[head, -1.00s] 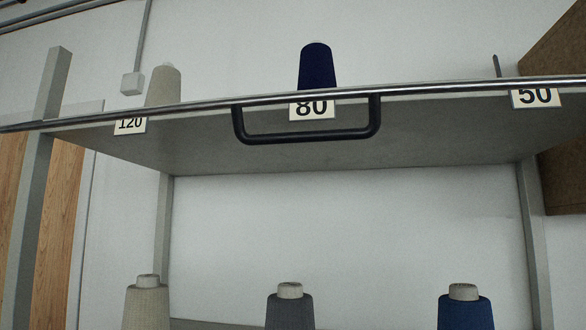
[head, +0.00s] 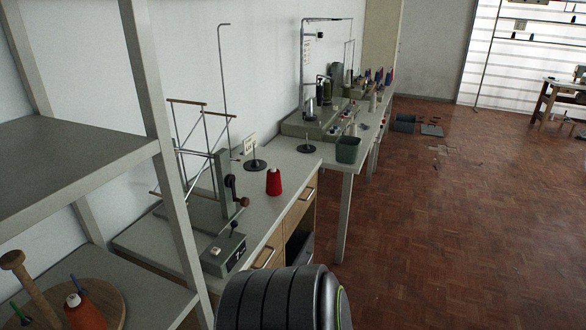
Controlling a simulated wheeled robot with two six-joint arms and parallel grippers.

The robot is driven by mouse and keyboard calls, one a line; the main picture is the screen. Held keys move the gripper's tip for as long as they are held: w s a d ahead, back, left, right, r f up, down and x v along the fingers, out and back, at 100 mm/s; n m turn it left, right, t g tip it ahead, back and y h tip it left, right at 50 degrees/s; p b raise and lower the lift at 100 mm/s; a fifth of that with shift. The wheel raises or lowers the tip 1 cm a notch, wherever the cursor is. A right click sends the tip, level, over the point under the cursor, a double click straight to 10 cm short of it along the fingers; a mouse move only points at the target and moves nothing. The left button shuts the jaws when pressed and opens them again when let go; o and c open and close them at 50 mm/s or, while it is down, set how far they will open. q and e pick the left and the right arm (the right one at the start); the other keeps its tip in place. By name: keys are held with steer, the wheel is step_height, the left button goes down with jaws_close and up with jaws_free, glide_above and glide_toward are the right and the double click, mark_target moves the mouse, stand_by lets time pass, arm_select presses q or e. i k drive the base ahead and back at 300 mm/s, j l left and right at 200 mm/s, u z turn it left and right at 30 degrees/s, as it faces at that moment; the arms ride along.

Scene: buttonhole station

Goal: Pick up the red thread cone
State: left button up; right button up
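The red thread cone (head: 274,182) stands upright on the grey worktop (head: 263,213), near its front edge, in the middle of the head view. It is right of the winder stand and in front of a black spindle disc. Nothing is touching it. Neither of my grippers shows in the head view. A dark ribbed part of my own arm is at the bottom centre, well short of the cone.
A winder stand (head: 222,185) and a grey control box (head: 222,254) are left of the cone. A shelf rack (head: 70,160) stands at near left, with an orange cone (head: 84,312) low on it. A green bin (head: 347,149) sits beyond.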

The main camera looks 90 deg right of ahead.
mark_target(273, 181)
steer(key=z, duration=2.65)
steer(key=i+l+u, duration=0.1)
steer(key=u, duration=0.65)
steer(key=i+l+u, duration=0.3)
steer(key=l, duration=0.15)
steer(key=l+u, duration=0.3)
steer(key=l, duration=0.15)
steer(key=i+l+u, duration=0.15)
steer(key=l+u, duration=0.15)
steer(key=l, duration=0.2)
steer(key=l+u, duration=0.3)
steer(key=l, duration=0.2)
